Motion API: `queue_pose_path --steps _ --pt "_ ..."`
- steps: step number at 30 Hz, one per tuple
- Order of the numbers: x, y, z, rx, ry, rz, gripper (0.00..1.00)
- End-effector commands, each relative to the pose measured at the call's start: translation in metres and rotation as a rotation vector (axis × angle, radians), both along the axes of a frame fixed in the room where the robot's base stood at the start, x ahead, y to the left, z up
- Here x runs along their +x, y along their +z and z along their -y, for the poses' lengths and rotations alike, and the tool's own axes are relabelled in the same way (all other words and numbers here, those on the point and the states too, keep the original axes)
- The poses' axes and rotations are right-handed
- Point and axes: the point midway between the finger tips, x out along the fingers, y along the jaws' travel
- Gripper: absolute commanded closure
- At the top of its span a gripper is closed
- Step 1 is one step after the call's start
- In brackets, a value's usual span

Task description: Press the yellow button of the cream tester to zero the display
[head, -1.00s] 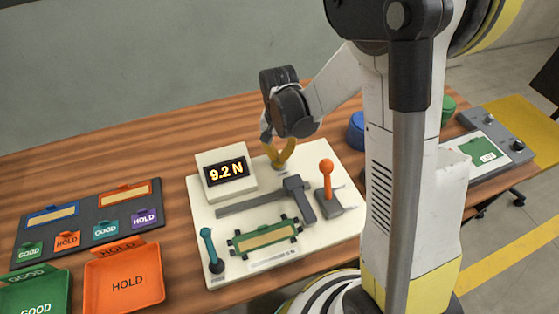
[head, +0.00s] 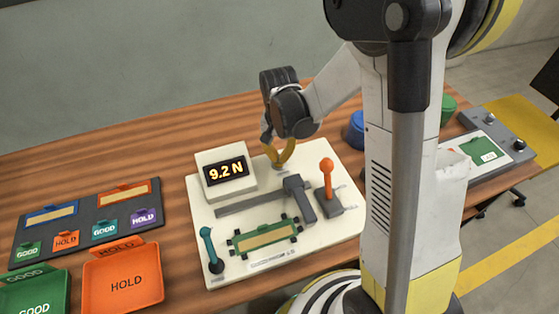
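The cream tester (head: 335,235) lies on the wooden table, with a raised box whose display (head: 226,171) reads 9.2 N. My gripper (head: 279,164) is over the tester's back part, just right of the display. Its yellow fingers bow out and come together at their low ends, with nothing seen between them. The fingertips are at or just above a small grey spot on the tester; I cannot tell whether they touch. I cannot make out the yellow button apart from the yellow fingers; it may be hidden at the tips.
The tester bears an orange-knobbed lever (head: 326,178), a grey slide arm (head: 298,198), a teal lever (head: 209,248) and a green-framed strip holder (head: 265,238). Left are a dark label board (head: 85,222) and an orange HOLD tray (head: 124,283). A blue container (head: 356,131) stands behind, right.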

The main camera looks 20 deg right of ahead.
Motion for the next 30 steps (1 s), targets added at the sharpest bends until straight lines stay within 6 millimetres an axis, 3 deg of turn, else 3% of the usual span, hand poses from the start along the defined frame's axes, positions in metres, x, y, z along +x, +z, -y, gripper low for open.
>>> queue_pose_path --steps 30 --pt "0.000 -0.013 0.000 0.000 0.000 0.000 1.00"
